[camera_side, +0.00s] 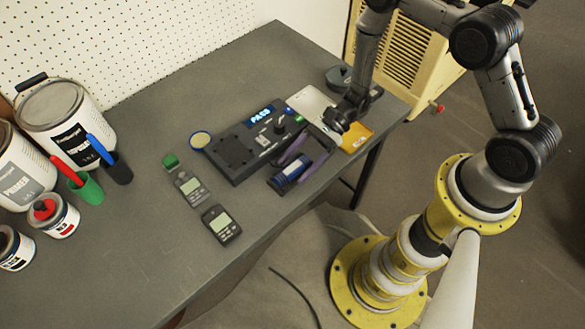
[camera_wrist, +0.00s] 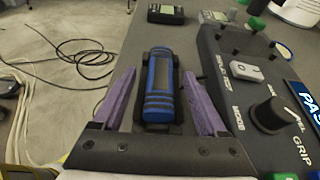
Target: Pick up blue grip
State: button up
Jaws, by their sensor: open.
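The blue grip (camera_side: 290,173) is a short blue cylinder with black bands, lying near the table's front edge beside the black test console. In the wrist view the blue grip (camera_wrist: 158,88) lies lengthwise between the two purple fingers. My gripper (camera_side: 299,165) is open, with its purple fingers reaching toward the grip from the right side of the picture. In the wrist view my gripper (camera_wrist: 159,76) shows a gap between each finger and the grip. Whether the fingers are level with the grip or above it is hard to tell.
The black test console (camera_side: 232,160), with a knob and lit PASS display, stands close beside the grip. Two handheld meters (camera_side: 222,225) (camera_side: 192,188) lie left of it. Paint cans (camera_side: 75,115) stand far left. The table's front-left area is clear.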

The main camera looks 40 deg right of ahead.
grip_shut()
dwell(0.3)
jog(key=shift+r, duration=0.1)
